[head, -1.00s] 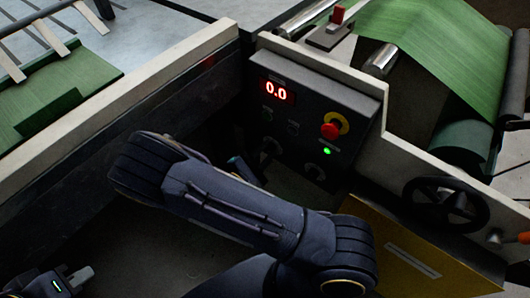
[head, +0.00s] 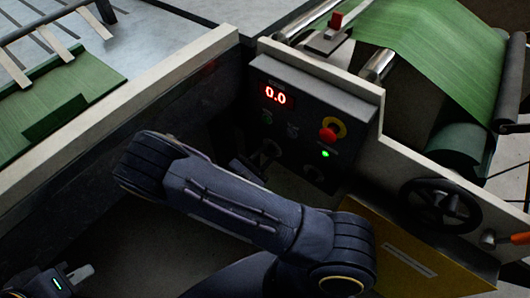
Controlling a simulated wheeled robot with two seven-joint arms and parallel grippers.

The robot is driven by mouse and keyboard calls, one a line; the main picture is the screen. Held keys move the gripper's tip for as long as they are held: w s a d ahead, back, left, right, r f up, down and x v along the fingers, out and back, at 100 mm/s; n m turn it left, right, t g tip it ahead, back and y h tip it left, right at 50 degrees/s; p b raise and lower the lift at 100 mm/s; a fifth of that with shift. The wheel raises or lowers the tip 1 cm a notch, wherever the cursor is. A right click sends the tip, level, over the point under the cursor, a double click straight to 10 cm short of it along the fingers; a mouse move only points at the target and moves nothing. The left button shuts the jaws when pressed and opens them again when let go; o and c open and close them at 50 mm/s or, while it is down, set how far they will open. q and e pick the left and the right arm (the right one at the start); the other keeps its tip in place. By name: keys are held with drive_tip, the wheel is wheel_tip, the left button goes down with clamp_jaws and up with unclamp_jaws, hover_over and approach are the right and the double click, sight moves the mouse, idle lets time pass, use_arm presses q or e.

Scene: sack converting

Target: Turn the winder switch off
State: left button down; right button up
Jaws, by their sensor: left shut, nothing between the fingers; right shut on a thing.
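The dark control panel (head: 300,112) shows a red 0.0 display (head: 275,94) and a lit green lamp (head: 325,154). Two rotary switches sit low on it, a left one (head: 271,148) and a right one (head: 314,173). Their labels are too small to read, so I cannot tell which is the winder switch. My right gripper (head: 256,163) is mostly hidden behind my forearm and is shut at the left rotary switch; the switch's handle is hard to make out. My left gripper (head: 84,272) is shut and empty at the bottom left, away from the panel.
A red emergency button (head: 328,133) on a yellow ring sits above the green lamp. A black handwheel (head: 446,205) and a yellow box (head: 405,250) are right of the panel. Green web (head: 430,50) runs over rollers behind. A pale-topped frame wall (head: 120,115) bounds the left.

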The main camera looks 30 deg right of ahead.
drive_tip(key=shift+n+p, duration=0.45)
drive_tip(key=shift+n, duration=1.05)
drive_tip(key=o, duration=0.6)
drive_tip(key=shift+a, duration=0.15)
drive_tip(key=v, duration=0.7)
drive_tip(key=shift+s+a, duration=0.2)
drive_tip(key=shift+a, duration=0.05)
